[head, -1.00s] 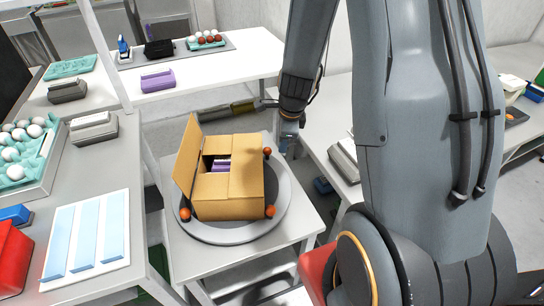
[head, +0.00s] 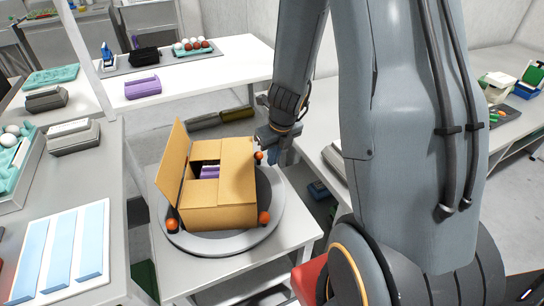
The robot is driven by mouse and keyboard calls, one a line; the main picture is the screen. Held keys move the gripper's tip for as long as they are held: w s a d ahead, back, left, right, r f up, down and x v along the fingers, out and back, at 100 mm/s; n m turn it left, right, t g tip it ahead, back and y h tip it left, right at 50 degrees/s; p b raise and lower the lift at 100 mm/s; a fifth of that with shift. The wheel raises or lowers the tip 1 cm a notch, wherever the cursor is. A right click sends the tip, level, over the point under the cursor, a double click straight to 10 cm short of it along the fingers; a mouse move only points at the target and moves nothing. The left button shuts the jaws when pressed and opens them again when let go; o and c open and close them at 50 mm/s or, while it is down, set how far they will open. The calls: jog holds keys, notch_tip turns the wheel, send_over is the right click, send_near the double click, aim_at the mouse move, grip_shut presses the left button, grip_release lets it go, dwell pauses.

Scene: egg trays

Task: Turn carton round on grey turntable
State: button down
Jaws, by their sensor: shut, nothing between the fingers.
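The open brown carton (head: 222,218) stands upright on the round grey turntable (head: 276,222), its tall flap raised on the left. Purple contents (head: 209,172) show through its top opening. Orange knobs stand around it on the turntable: one at the back right (head: 258,155), one at the front right (head: 264,218) and one at the front left (head: 171,224). My gripper (head: 284,156) is shut and empty, pointing down just right of the back-right knob. The fingertips are small and partly dark, and I cannot tell whether they touch the knob.
The turntable sits on a small white table (head: 205,277). A left bench carries a white panel with blue strips (head: 62,250) and a tray of eggs (head: 12,165). A back table holds a purple carton (head: 142,88). Another table stands close on the right, behind my arm.

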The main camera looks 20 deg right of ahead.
aim_at(269, 174)
jog(key=b+x, duration=0.4)
jog(key=x, duration=0.2)
jog(key=shift+w+a+r+p, duration=0.15)
jog(key=shift+w+r+p, duration=0.4)
jog(key=shift+p, duration=0.45)
jog(key=shift+w+a+r+p, duration=0.15)
jog(key=shift+w+p, duration=1)
jog(key=shift+w, duration=0.15)
jog(key=shift+w, duration=0.1)
